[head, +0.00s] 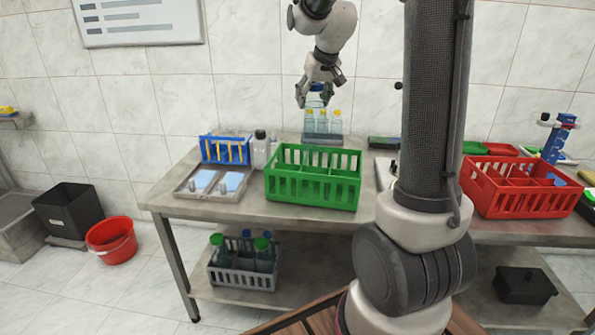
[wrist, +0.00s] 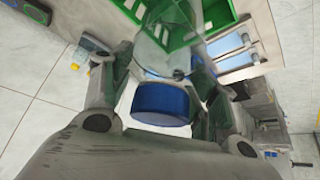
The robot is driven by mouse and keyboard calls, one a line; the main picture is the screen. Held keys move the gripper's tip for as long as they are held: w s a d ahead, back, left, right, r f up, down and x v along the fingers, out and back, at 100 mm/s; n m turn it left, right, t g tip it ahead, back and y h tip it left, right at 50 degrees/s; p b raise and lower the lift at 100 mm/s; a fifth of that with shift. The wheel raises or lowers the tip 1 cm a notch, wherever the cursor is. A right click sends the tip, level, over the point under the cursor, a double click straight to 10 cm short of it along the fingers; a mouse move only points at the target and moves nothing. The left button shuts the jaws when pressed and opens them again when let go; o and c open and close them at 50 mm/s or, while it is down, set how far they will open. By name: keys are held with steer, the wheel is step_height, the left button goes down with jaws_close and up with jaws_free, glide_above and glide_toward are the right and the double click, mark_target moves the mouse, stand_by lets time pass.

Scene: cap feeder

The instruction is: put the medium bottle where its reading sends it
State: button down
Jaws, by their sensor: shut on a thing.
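My gripper (head: 314,99) is above the back of the table, behind the green crate (head: 313,196). It is shut on a clear bottle with a blue cap; the cap (wrist: 162,104) sits between the fingers in the wrist view, with the clear body (wrist: 168,50) beyond it. In the head view the bottle is mostly hidden by the fingers and hard to tell from the rack behind. I cannot read any marking on it. The green crate has slatted sides and inner dividers, and also shows in the wrist view (wrist: 208,17). A red divided crate (head: 520,192) stands at the right.
Several yellow-capped bottles (head: 322,122) stand in a rack close to my gripper. A blue rack (head: 225,151), a white bottle (head: 260,150) and a tray with light blue pads (head: 212,184) are left of the green crate. A grey crate of bottles (head: 243,277) is on the lower shelf.

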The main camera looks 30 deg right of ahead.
step_height(320, 180, down, 17)
steer(key=shift+r, duration=0.2)
stand_by(0.3)
steer(key=shift+c, duration=2.1)
jaws_free()
steer(key=shift+f, duration=0.15)
